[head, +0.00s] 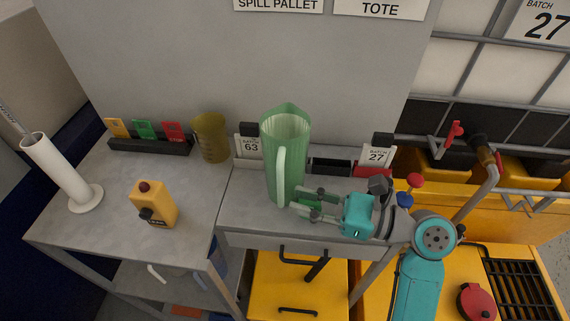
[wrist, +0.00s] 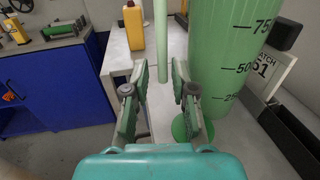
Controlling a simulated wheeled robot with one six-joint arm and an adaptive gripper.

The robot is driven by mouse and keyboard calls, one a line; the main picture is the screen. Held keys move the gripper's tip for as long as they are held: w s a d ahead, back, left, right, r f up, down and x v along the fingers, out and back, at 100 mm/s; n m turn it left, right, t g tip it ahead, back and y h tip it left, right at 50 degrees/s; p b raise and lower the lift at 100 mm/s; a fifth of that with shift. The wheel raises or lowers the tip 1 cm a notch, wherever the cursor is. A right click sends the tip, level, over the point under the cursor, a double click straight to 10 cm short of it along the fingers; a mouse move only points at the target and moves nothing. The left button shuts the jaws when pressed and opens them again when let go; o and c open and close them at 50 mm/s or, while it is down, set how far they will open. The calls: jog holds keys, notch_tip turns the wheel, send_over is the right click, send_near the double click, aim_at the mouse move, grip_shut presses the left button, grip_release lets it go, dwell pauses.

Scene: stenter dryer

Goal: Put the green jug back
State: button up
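The green jug (head: 290,150) is tall and translucent and stands upright on the grey bench top, its handle facing my side. In the wrist view the jug (wrist: 232,60) shows volume marks at the right. My gripper (head: 296,205) is low at the jug's handle. In the wrist view my gripper (wrist: 159,72) has its fingers apart, with the handle (wrist: 160,35) between them and a gap showing on both sides. A green round patch (wrist: 180,130) lies below the jug, partly hidden by the right finger; I cannot tell what it is.
An amber beaker (head: 210,138), a yellow handheld box (head: 153,205) and a white tube on a base (head: 60,175) stand left on the bench. A yellow tote (head: 490,205) and red valve (head: 453,132) are right.

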aim_at(281, 207)
jog(key=shift+x, duration=2.55)
jog(key=shift+w+f, duration=0.1)
jog(key=shift+w, duration=0.05)
grip_shut()
